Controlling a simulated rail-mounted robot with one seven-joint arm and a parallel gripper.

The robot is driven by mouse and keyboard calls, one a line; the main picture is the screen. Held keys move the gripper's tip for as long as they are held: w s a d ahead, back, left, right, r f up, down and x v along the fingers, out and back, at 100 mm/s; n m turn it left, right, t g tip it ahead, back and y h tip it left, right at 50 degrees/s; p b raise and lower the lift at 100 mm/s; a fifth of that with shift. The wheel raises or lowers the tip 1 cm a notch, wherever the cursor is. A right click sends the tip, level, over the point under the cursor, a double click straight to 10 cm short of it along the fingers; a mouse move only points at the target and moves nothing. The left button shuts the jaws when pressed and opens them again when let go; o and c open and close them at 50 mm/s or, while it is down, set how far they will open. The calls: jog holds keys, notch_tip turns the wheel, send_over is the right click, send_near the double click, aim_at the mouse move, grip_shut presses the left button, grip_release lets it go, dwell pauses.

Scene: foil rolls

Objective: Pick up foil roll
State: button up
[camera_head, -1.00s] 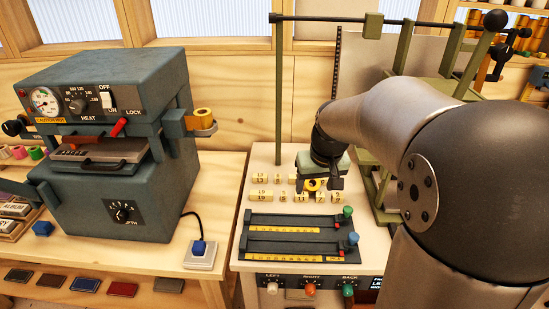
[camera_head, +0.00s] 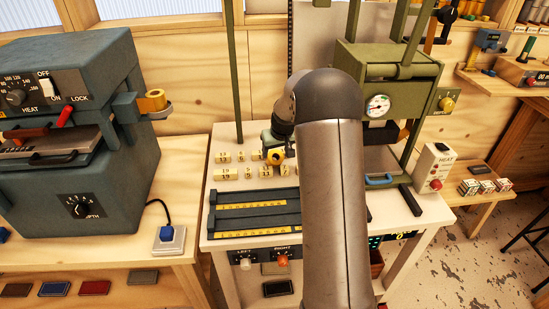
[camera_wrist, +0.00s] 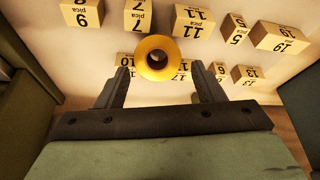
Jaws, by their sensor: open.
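A gold foil roll (camera_wrist: 157,58) shows end-on in the wrist view, with its dark core hole facing the camera. It lies between the two fingers of my gripper (camera_wrist: 161,72), which are spread with a gap on each side. In the head view, the same roll (camera_head: 275,156) is a small gold ring just below my gripper (camera_head: 276,150), among the numbered blocks on the pale bench. My arm and gripper body hide part of that area. I cannot tell how far the roll is above the bench top.
Several yellow pica blocks (camera_head: 248,172) surround the roll. Black slotted rails (camera_head: 250,210) lie in front. A heat press (camera_head: 70,130) with another gold roll (camera_head: 152,101) stands left. A green press (camera_head: 385,75) stands behind right. A thin green post (camera_head: 237,80) rises behind.

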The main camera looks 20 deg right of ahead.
aim_at(275, 154)
jog(key=shift+p+x, duration=0.7)
jog(key=shift+x, duration=2.4)
jog(key=shift+w+d, duration=0.15)
jog(key=shift+w, duration=0.05)
jog(key=shift+r, duration=0.1)
jog(key=shift+c, duration=0.3)
jog(key=c, duration=0.8)
